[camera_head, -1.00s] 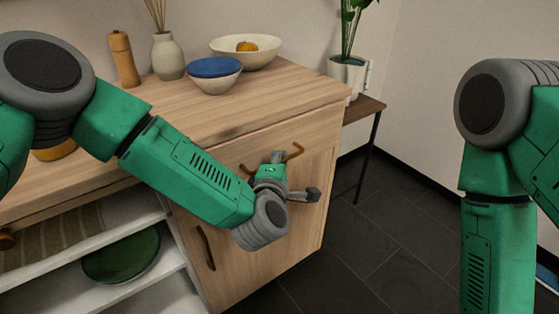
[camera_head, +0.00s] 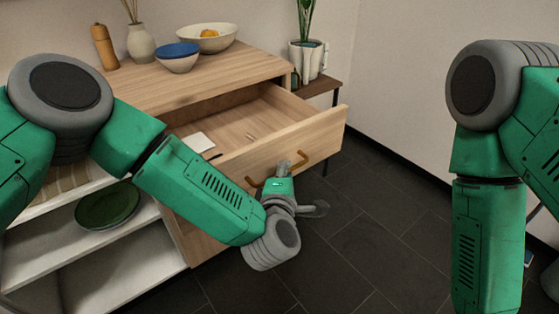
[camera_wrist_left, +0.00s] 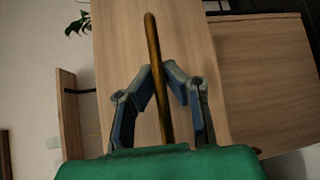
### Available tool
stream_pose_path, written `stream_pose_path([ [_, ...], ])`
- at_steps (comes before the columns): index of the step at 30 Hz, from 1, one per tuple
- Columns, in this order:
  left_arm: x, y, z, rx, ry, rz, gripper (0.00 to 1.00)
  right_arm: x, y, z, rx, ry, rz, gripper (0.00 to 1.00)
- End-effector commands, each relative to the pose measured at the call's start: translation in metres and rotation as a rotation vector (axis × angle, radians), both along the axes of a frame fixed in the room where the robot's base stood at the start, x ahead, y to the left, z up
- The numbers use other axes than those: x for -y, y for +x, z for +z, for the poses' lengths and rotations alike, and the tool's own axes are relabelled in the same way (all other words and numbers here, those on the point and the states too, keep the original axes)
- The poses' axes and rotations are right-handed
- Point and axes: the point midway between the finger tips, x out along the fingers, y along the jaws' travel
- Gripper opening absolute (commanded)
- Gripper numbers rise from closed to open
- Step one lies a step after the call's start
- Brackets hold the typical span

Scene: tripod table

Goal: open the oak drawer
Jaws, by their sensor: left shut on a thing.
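The oak drawer (camera_head: 315,138) stands pulled well out of the cabinet in the head view, its inside showing. A white flat item (camera_head: 197,142) and a small light piece lie in it. The brown bar handle (camera_head: 321,157) is on its front. My left gripper (camera_head: 284,168) is at the middle of this handle. In the left wrist view its two fingers (camera_wrist_left: 158,72) close around the handle (camera_wrist_left: 152,35), with the drawer front (camera_wrist_left: 118,45) behind. My right arm shows at the right of the head view, but its gripper is out of view.
The cabinet top (camera_head: 150,85) holds a pepper mill (camera_head: 104,47), a vase (camera_head: 140,43), a blue-topped bowl (camera_head: 177,62) and a larger bowl (camera_head: 222,42) with an orange fruit. Open shelves with a green plate (camera_head: 107,205) are at left. A potted plant (camera_head: 306,55) stands behind.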

Motion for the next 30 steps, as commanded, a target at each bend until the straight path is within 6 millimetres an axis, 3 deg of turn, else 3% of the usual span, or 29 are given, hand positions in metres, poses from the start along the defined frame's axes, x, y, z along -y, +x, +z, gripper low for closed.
stream_pose_path([
  [9, 0.015, -0.019, -0.001, -0.002, 0.001, -0.004, 0.00, 0.000, 0.000, 0.006, 0.001, 0.000, 0.001, 0.40],
  [22, 0.016, -0.021, -0.001, -0.002, 0.002, -0.004, 0.00, 0.000, 0.000, 0.006, 0.000, 0.000, 0.000, 0.40],
  [25, 0.016, -0.020, -0.001, -0.002, 0.002, -0.003, 0.30, 0.000, 0.000, 0.006, 0.000, 0.000, 0.000, 0.40],
  [30, 0.016, -0.021, 0.000, 0.000, 0.001, -0.002, 0.30, 0.000, 0.000, 0.006, 0.000, 0.000, 0.000, 0.40],
])
